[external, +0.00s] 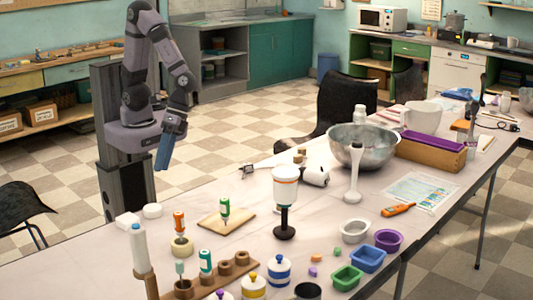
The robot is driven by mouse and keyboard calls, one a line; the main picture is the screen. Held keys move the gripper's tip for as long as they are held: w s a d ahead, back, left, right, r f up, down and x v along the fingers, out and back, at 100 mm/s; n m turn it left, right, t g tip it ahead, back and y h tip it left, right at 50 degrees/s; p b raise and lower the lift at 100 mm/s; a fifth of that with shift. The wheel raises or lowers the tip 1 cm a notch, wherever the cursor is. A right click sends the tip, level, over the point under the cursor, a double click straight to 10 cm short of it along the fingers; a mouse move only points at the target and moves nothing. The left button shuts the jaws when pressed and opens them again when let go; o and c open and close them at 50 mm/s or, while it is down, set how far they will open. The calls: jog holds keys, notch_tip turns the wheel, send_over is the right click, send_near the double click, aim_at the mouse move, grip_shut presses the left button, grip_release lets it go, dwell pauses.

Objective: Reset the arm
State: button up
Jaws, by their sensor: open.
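My gripper (165,150) hangs from my arm at the left, pointing down, just beyond the far left edge of the table. It is open and I see nothing in it. My arm is folded up on its dark column. The long white table (200,245) stands in front of it, with many items on its surface.
Small green, blue and purple moulds (368,258) are nearer. A wooden rack (222,277) is at front left. A black chair (345,105) stands behind.

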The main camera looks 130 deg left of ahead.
jog(key=s+a+r+m+y+p, duration=0.3)
jog(key=s+a+m+y, duration=0.2)
jog(key=a+m, duration=0.3)
jog(key=shift+s+a+g, duration=0.3)
jog(key=shift+s+a, duration=0.05)
dwell(0.5)
